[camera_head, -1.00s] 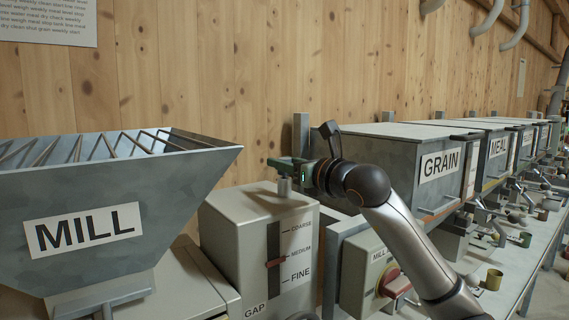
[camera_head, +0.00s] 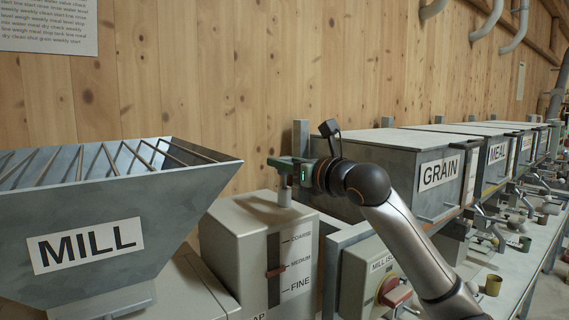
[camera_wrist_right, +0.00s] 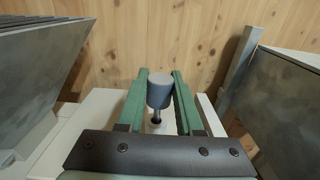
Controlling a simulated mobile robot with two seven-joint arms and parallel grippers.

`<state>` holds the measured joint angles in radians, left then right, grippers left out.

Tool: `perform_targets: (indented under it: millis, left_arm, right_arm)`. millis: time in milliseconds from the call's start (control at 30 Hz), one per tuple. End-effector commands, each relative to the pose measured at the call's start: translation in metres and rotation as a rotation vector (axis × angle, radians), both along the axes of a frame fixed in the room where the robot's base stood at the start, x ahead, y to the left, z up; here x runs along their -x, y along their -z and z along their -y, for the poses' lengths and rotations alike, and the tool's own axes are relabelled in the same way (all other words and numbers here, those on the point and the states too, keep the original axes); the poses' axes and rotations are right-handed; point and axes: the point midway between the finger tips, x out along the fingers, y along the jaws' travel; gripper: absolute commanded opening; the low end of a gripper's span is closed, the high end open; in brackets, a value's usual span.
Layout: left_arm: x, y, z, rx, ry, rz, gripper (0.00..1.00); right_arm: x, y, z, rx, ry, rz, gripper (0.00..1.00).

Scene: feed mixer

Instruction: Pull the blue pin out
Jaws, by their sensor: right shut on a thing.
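The pin shows in the right wrist view as a grey-blue round knob (camera_wrist_right: 159,90) on a thin dark stem. It stands upright at the top of the pale box marked GAP (camera_head: 236,240). My right gripper (camera_head: 284,163) reaches in from the right above this box and is shut on the knob, its green fingers (camera_wrist_right: 159,100) on either side. In the head view, a short pale grey cylinder shows below the fingers, and they hide most of the knob. How far the stem sits in the box cannot be told. My left gripper is not in view.
The mill hopper (camera_head: 100,215) stands to the left of the box. The GRAIN bin (camera_head: 400,160) and a grey post (camera_head: 301,138) are close behind my right gripper. A mill isolator box with a red handle (camera_head: 394,292) is below my forearm. The space above the fingers is free.

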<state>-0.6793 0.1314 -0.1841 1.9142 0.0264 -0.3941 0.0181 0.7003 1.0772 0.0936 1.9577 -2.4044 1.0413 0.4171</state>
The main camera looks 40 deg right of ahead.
Motion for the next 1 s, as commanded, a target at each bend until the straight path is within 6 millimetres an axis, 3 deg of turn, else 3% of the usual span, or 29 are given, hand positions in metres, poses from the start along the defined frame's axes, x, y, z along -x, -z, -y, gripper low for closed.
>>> perform_targets:
  millis: [700, 1000]
  left_arm:
    - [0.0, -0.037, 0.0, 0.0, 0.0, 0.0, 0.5]
    - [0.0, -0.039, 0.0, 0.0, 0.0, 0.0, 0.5]
  right_arm:
    - [0.0, -0.045, 0.0, 0.0, 0.0, 0.001, 0.0]
    - [0.0, -0.048, 0.0, 0.0, 0.0, 0.001, 0.0]
